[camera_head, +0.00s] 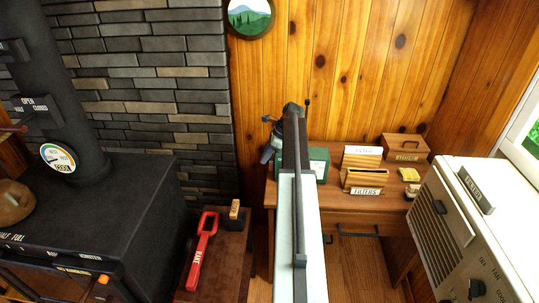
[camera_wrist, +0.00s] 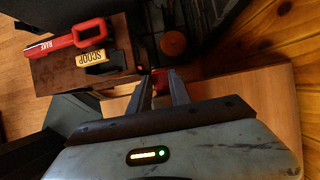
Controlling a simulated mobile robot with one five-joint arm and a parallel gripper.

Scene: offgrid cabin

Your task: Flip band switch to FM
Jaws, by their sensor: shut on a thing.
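A dark green box (camera_head: 317,163), seemingly the radio, stands on the wooden desk behind my arm, which hides much of it. Its front and any band switch or FM mark cannot be made out. My gripper (camera_head: 268,150) hangs at the end of the arm, just left of the green box, at the desk's left end. In the wrist view my gripper's two fingers (camera_wrist: 160,78) point away from the camera, with a small red part (camera_wrist: 160,85) between their tips. They are shut on it; I cannot tell whether it is the band switch.
The desk (camera_head: 292,199) also bears a wooden FILTERS box (camera_head: 366,181) and a lidded box (camera_head: 405,148). A low brown bench (camera_head: 226,251) left of the desk holds a red rake (camera_head: 203,250) and a scoop (camera_head: 235,211).

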